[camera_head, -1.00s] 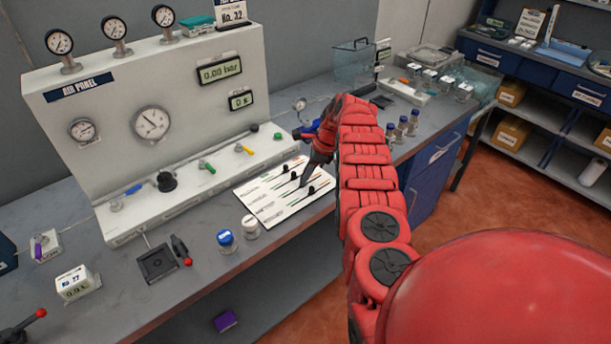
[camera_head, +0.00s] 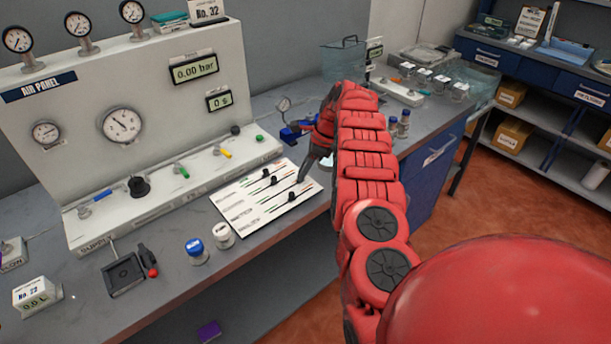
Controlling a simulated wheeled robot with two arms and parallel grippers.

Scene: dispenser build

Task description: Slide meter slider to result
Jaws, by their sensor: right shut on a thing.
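A white meter card (camera_head: 240,205) with printed lines lies on the grey bench in front of the air panel. Black slider knobs show on its rows, the front one (camera_head: 292,196) toward the right side. My right gripper (camera_head: 303,178) points down at the card's right edge, its dark fingertips just behind and right of the front knob. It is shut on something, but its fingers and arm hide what. I see a small gap between the fingertips and the front knob. My left gripper is not in view.
The air panel (camera_head: 180,100) with gauges and valves stands behind the card. A blue-capped jar (camera_head: 196,250), a white-capped jar (camera_head: 223,235) and a black square pad (camera_head: 123,275) stand left of it. A blue device (camera_head: 290,134) is close behind my gripper.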

